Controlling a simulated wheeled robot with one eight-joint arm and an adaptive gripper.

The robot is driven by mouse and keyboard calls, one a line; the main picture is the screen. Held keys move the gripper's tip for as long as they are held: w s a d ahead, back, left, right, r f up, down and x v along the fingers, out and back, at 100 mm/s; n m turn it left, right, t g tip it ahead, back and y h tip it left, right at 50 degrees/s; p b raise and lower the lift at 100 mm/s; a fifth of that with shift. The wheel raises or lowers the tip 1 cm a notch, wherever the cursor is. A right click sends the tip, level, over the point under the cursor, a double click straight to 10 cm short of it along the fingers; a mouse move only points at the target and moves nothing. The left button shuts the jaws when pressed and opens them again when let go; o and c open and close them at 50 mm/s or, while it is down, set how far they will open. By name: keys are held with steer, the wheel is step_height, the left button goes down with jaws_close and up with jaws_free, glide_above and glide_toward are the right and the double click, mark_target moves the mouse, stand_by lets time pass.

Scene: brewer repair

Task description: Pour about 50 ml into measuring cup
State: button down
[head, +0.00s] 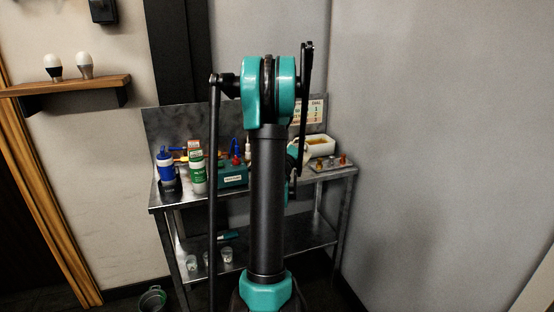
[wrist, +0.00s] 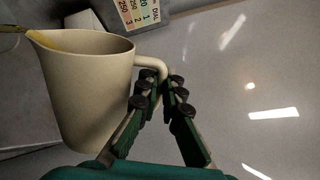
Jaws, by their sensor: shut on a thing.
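A beige jug (wrist: 88,95) fills the left of the wrist view, with yellow liquid visible inside its rim near the spout at the upper left. My gripper (wrist: 160,90) is shut on the jug's handle, with its dark finger pads on either side of it. The jug looks somewhat tilted, but the picture may be rolled too. I cannot tell whether liquid is leaving the spout. I cannot make out a measuring cup for certain; clear cups (head: 227,255) stand on the lower shelf.
A metal bench (head: 165,200) stands against the wall. A sign (head: 310,113) hangs behind. A wooden shelf (head: 75,86) is at left.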

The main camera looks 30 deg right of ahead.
steer(key=shift+w+a+r+n+b, duration=0.15)
steer(key=shift+r+n+b, duration=0.05)
steer(key=shift+n+b, duration=0.2)
stand_by(0.5)
